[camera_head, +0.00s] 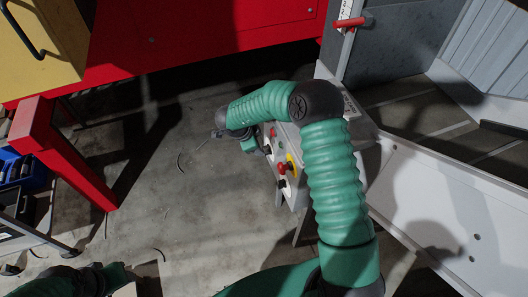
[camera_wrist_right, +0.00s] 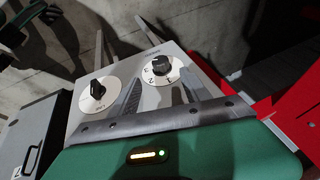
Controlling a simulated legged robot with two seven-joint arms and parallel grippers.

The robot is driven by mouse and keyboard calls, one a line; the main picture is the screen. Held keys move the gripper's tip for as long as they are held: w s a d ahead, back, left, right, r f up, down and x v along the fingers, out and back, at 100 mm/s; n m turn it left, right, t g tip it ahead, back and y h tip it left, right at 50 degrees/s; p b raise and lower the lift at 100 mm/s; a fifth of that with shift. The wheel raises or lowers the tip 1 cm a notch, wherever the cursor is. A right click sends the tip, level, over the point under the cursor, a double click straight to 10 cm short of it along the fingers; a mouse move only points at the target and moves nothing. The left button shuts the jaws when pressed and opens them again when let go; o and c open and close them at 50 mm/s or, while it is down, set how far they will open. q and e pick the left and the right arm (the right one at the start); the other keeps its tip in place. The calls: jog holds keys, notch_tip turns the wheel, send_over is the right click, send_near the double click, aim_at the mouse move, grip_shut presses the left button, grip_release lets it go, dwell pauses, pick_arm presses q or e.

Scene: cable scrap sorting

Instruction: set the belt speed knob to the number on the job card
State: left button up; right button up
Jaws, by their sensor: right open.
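The control box (camera_head: 294,199) stands at centre right in the head view. In the wrist view its grey panel (camera_wrist_right: 85,122) carries two black knobs on white dials.
A red and yellow stop button (camera_head: 287,167) sticks out of the box. A red handle (camera_head: 355,22) is on the grey post above. A red bench (camera_head: 190,30) is at the back; a white conveyor frame (camera_head: 430,205) is at right. The floor left of the box is open.

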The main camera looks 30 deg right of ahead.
aim_at(263, 149)
jog(key=b+x, duration=0.1)
jog(key=x, duration=0.9)
jog(key=shift+w, duration=0.15)
jog(key=shift+a, duration=0.1)
grip_shut()
